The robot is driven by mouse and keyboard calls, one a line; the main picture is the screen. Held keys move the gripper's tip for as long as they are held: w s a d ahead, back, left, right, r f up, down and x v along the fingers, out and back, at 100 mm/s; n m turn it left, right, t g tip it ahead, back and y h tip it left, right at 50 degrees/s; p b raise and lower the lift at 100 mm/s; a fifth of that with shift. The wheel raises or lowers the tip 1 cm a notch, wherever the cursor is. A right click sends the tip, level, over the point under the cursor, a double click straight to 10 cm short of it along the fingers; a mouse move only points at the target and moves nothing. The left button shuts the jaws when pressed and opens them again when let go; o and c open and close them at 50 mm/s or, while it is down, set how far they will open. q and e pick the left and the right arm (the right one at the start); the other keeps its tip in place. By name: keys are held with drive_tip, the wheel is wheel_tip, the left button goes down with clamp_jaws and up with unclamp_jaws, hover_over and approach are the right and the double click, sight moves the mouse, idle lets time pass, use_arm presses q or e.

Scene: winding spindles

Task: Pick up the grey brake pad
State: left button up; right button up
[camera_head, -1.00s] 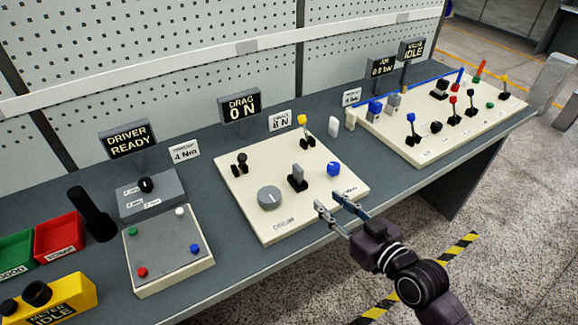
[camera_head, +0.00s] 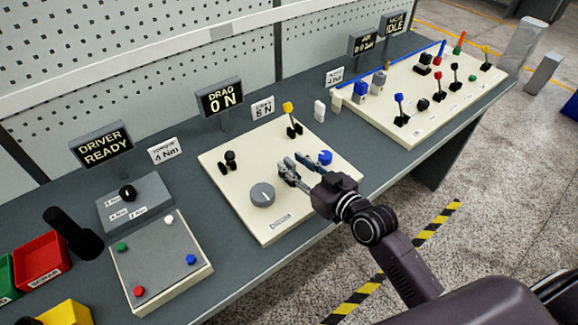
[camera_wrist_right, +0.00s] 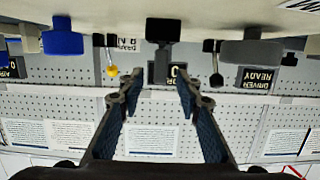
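A dark grey block on a short post, which looks like the brake pad, stands out from the cream drag panel (camera_head: 235,165). It shows in the right wrist view (camera_wrist_right: 163,31), above the gap between my fingertips; in the head view my right gripper hides it. My right gripper (camera_head: 293,163) is over the middle of that panel. In the wrist view the right gripper (camera_wrist_right: 158,88) has its fingers apart with nothing between them. I cannot tell how far the tips are from the block. My left gripper is not in view.
A grey dial (camera_head: 262,194), a blue knob (camera_head: 325,157), a yellow-tipped lever (camera_head: 290,113) and a black switch (camera_head: 229,161) stand around the gripper on the panel. The DRAG display (camera_head: 220,98) reads 0 N. Another lever panel (camera_head: 405,132) lies to the right.

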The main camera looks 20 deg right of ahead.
drive_tip(key=shift+w+a, duration=0.25)
drive_tip(key=shift+w, duration=0.4)
drive_tip(key=shift+w+a+f, duration=0.1)
drive_tip(key=shift+w+f, duration=0.05)
drive_tip(key=shift+w, duration=0.2)
clamp_jaws()
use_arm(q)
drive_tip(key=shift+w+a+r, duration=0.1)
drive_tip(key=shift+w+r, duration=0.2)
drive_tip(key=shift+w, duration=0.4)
